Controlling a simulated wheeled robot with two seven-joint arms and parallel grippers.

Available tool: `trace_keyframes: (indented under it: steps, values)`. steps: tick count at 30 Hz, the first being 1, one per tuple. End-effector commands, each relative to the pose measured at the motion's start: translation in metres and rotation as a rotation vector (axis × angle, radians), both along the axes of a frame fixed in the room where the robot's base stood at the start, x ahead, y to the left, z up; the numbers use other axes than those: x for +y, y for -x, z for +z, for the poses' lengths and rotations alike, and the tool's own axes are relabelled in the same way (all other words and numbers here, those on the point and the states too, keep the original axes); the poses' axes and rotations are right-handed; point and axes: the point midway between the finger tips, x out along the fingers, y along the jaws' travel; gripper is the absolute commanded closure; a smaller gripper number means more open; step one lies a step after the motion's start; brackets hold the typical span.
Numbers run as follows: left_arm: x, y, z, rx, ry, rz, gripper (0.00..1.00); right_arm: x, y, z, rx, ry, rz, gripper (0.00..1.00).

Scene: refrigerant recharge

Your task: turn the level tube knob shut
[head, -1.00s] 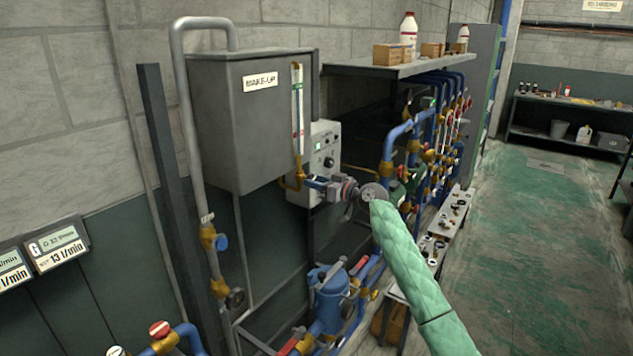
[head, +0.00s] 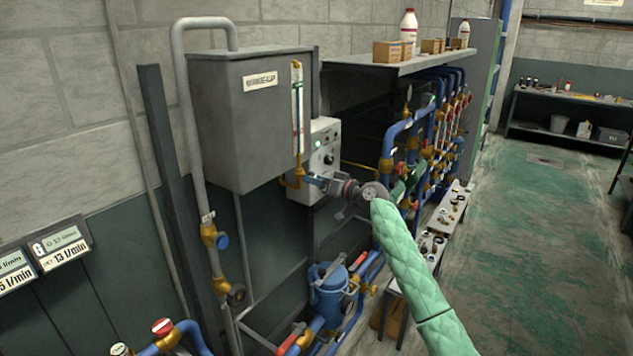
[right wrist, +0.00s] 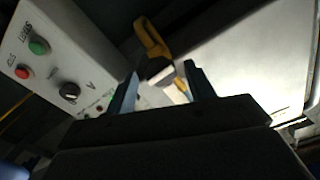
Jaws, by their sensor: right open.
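The level tube (head: 297,108) is a clear upright tube on the front right edge of the grey make-up tank (head: 237,135). A brass fitting (head: 298,174) sits at its foot. My right gripper (head: 313,182) is open just right of this fitting. In the right wrist view, a yellow-brass pipe piece (right wrist: 152,38) with a pale end lies just beyond the open jaws (right wrist: 160,80). More brass shows beside the right finger. I cannot clearly make out the knob or whether a finger touches it. My left gripper is not in view.
A white control box (head: 322,150) stands close behind my right gripper; its green button (right wrist: 38,45), red button (right wrist: 22,71) and black dial (right wrist: 69,92) show in the wrist view. Blue pipes (head: 390,150) and a shelf (head: 385,66) lie beyond. A blue pot (head: 328,292) stands below.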

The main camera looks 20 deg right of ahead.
Motion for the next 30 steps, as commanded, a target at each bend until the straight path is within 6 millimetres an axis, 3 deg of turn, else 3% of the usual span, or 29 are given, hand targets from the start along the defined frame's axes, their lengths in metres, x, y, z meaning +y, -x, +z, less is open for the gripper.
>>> trace_keyframes:
  steps: [18, 30]
  values:
    - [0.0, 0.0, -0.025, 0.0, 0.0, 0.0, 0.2, -0.037, 0.046, -0.002, 0.0, 0.002, -0.001, 0.46]
    - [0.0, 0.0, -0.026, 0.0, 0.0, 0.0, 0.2, -0.041, 0.052, 0.0, -0.001, 0.001, 0.0, 0.46]
